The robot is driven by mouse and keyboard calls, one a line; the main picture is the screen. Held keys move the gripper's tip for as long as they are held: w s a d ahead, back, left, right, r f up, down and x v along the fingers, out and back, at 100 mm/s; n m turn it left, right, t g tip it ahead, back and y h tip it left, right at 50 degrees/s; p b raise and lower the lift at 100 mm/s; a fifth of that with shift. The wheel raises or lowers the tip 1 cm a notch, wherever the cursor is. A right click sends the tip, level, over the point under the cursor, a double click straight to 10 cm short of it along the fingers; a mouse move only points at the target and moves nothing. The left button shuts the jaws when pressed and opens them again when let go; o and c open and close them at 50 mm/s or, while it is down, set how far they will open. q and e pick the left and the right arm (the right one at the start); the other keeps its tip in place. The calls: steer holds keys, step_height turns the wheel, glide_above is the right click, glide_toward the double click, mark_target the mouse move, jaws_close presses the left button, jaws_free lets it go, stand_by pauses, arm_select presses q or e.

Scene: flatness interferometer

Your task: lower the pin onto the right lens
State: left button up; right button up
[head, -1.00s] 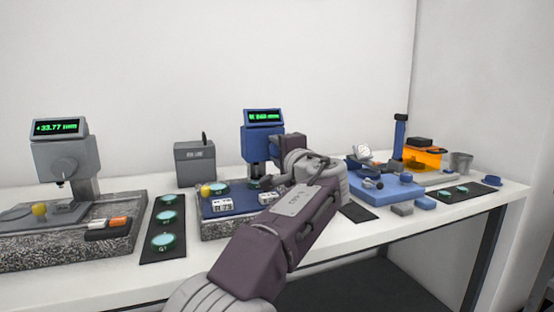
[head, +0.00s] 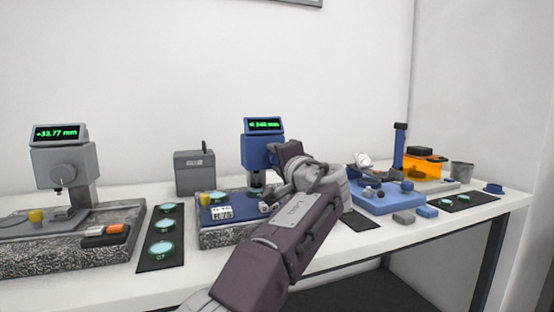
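The blue gauge (head: 256,152) with a green-lit display stands on a speckled stone base (head: 222,237) at the middle of the bench. Its dark pin (head: 257,178) points down over the right lens (head: 257,190), which is mostly hidden; I cannot tell whether they touch. Another teal lens (head: 219,197) lies to the left on the blue plate (head: 211,206). My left gripper (head: 270,203) is at the right side of the gauge, in front of the plate's right part. Its fingers are small and partly hidden, so their opening is unclear. My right gripper is out of view.
A grey gauge (head: 62,165) stands at the left. A dark mat (head: 151,256) with several teal lenses lies between the gauges. A grey box (head: 194,173) is behind. A blue fixture (head: 385,201) and an orange box (head: 425,166) stand at the right.

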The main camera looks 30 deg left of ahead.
arm_select(q)
steer(key=shift+o, duration=0.6)
steer(key=shift+s+d, duration=0.25)
steer(key=shift+d, duration=0.1)
steer(key=v, duration=0.8)
steer(key=shift+s, duration=0.15)
